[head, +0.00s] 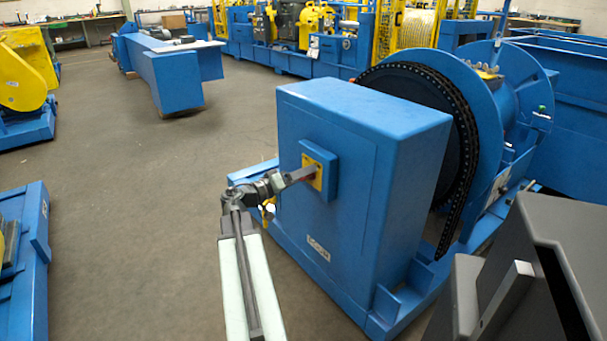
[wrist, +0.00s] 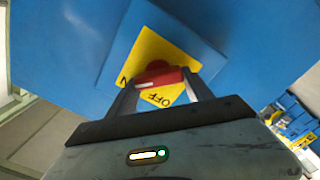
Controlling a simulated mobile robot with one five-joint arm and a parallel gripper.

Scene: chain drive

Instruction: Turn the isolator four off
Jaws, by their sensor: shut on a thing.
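The isolator is a red handle (wrist: 162,76) on a yellow plate (wrist: 150,50) fixed to a blue box on the blue cabinet (head: 360,150). In the wrist view the plate shows "OFF" at its lower edge and part of "ON" at its left. My gripper (wrist: 160,82) is shut on the red handle, with one finger on each side of it. In the head view my gripper (head: 312,172) reaches the yellow plate (head: 319,170), and its fingers hide most of the handle. A white mark shows at the handle's left end in the wrist view.
A label plate (head: 318,248) sits low on the cabinet face. A large blue drum with a black chain (head: 462,150) stands behind the cabinet. Blue machines stand at the left edge. Open grey floor (head: 130,200) lies left of the cabinet.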

